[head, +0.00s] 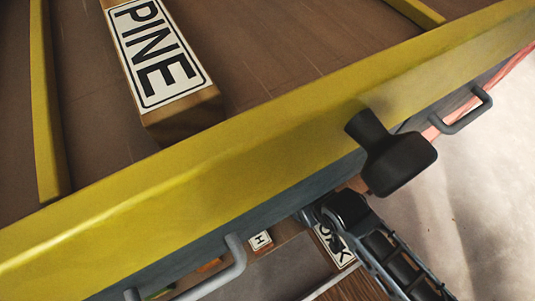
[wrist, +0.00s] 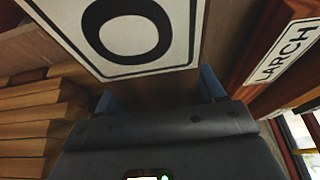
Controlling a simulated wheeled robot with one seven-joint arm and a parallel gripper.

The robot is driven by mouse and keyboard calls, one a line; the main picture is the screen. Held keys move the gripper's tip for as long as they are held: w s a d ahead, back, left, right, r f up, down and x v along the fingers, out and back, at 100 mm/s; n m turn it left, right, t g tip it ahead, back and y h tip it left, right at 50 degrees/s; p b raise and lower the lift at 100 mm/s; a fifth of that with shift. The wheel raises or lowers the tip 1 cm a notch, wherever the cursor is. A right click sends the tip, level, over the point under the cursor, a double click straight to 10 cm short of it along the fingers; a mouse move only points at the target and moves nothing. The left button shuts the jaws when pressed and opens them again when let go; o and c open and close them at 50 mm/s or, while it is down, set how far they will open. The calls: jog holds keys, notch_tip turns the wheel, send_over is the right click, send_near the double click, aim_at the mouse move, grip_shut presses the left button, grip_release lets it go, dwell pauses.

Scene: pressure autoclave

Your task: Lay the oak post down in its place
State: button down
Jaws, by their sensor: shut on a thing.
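The oak post is in my gripper (wrist: 160,88). In the wrist view its white label (wrist: 140,30) fills the upper middle with a large black O, and its brown wood shows between the two blue fingers. In the head view my gripper (head: 345,210) is low, at the right of centre, beyond the yellow rail. A partly covered white label there, ending in K, is on the oak post (head: 333,246). Most of that post is hidden by the rail and my arm. I cannot tell which spot is its place.
The pine post (head: 165,70) lies on a brown deck (head: 265,50) with yellow rails (head: 180,180). Grey handles (head: 465,110) stick out of its side. A black block-shaped part (head: 395,160) overhangs the rail. The larch post (wrist: 285,50) is close on the right; stacked planks (wrist: 40,115) are left.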

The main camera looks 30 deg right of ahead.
jog(key=w+b, duration=0.4)
jog(key=w, duration=1.3)
jog(key=shift+r+b, duration=0.1)
jog(key=shift+b, duration=0.2)
jog(key=shift+w+f, duration=0.25)
jog(key=shift+w, duration=0.05)
notch_tip(320, 180, down, 3)
jog(key=shift+s+f+b, duration=0.1)
jog(key=shift+b, duration=1.1)
jog(key=shift+c, duration=0.6)
grip_release()
